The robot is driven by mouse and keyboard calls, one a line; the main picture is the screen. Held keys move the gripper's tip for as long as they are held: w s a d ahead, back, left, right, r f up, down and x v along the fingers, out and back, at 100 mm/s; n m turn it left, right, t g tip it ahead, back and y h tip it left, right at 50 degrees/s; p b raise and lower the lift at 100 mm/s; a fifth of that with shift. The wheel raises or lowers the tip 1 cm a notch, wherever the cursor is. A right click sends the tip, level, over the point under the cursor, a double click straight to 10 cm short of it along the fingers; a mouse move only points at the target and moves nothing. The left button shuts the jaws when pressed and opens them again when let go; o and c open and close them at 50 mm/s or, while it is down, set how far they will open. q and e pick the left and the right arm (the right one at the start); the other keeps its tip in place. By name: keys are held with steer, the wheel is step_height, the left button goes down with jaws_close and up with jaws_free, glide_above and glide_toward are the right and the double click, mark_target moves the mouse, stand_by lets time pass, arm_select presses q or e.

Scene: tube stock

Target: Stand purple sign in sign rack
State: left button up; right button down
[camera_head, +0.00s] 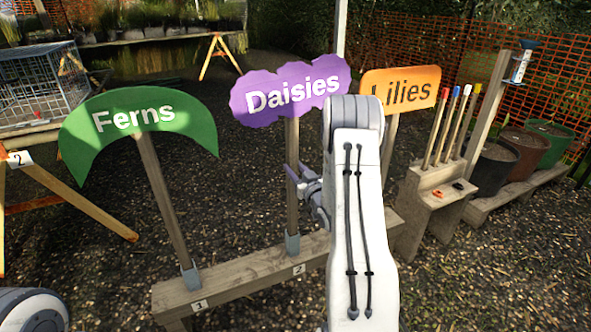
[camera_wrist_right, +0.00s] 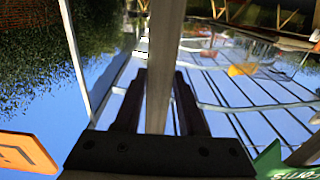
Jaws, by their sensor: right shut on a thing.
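The purple sign (camera_head: 291,89) reads "Daisies" and stands about upright on a wooden stake. My right gripper (camera_head: 301,174) is shut on the stake, which runs between its fingers in the right wrist view (camera_wrist_right: 160,84). The stake's lower end meets the grey socket (camera_head: 292,243) by label 2 on the wooden sign rack (camera_head: 240,279); how deep it sits is not clear. My right arm hides the rack's right part. The green "Ferns" sign (camera_head: 139,121) leans left in the socket by label 1. My left gripper is out of view.
The orange "Lilies" sign (camera_head: 400,89) stands right of the purple sign, its foot hidden behind my arm. A wooden holder (camera_head: 428,204) with several coloured-tipped stakes is further right, beside pots on a bench. A wire cage (camera_head: 40,85) is at far left.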

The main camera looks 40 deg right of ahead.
steer(key=shift+f+b, duration=1.35)
steer(key=shift+f, duration=0.05)
steer(key=shift+f+b, duration=0.55)
steer(key=shift+f, duration=0.05)
